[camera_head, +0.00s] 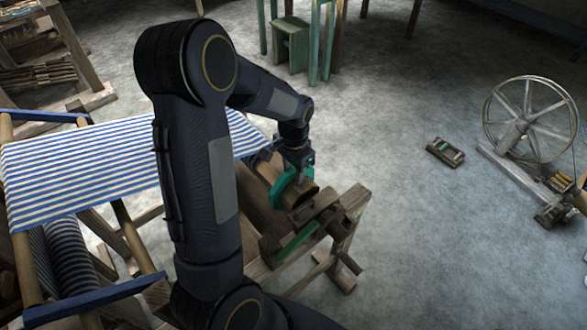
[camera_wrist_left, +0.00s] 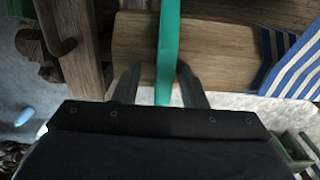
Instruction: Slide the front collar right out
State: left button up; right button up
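A teal collar (camera_head: 284,188) sits against a brown wooden beam (camera_head: 303,196) at the end of the loom frame. My left gripper (camera_head: 301,166) is right above it, pointing down. In the left wrist view the teal collar (camera_wrist_left: 167,45) is an upright strip across the wooden beam (camera_wrist_left: 216,45). My left fingers (camera_wrist_left: 158,76) stand on either side of the strip, with a gap showing on its left, so they look open. A second green piece (camera_head: 298,242) lies lower on the same frame. I cannot tell which is the front one. My right gripper is out of view.
Blue-and-white striped cloth (camera_head: 90,160) spans the loom to the left. Wooden frame posts (camera_head: 342,245) stand close by on the right.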

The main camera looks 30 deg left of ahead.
pick_arm(q)
notch_tip(320, 180, up, 8)
jog(key=shift+f, duration=0.1)
dwell(0.7)
jog(key=s+d+r+n+t+h, duration=0.2)
jog(key=s+d, duration=0.3)
jog(key=s, duration=0.4)
jog(key=s+d+r+n+t+h, duration=0.1)
jog(key=s+d+r+n+t, duration=0.2)
jog(key=s+d, duration=0.3)
jog(key=s+r, duration=0.1)
jog(key=s, duration=0.3)
jog(key=shift+s+r+t+h, duration=0.25)
jog(key=shift+r+t+h, duration=0.05)
jog(key=shift+r+h, duration=0.1)
jog(key=shift+a, duration=0.1)
